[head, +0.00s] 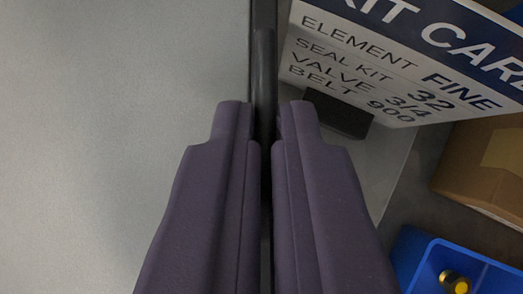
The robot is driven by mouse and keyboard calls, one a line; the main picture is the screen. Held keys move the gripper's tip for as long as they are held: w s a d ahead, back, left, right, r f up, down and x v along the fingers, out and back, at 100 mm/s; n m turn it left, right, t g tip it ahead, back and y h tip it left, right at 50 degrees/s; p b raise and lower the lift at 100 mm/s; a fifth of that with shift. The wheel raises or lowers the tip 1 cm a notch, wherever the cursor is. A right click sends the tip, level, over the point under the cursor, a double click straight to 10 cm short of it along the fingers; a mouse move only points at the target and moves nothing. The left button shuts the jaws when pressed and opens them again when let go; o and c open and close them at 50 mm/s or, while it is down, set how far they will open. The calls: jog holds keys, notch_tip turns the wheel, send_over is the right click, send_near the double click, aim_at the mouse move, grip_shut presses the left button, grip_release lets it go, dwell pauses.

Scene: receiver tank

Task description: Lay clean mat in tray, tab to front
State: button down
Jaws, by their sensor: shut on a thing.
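My gripper (264,118) has two purple fingers, close together and shut on a thin dark strip (264,60). The strip runs from between the fingertips up to the top edge of the head view. It looks like a mat seen edge-on, but I cannot tell for sure. No tab can be made out on it. I see nothing that is clearly the tray.
A plain grey surface (110,140) fills the left. At the upper right stands a kit card (400,60) on a black foot (338,113). A cardboard box (485,165) is at the right. Below it, a blue bin (425,262) holds a yellow-and-black part (455,281).

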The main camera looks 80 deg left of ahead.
jog(key=shift+f+b, duration=3.7)
jog(key=shift+f, duration=0.9)
jog(key=c, duration=1.3)
grip_release()
jog(key=shift+o, duration=0.2)
jog(key=shift+r, duration=0.1)
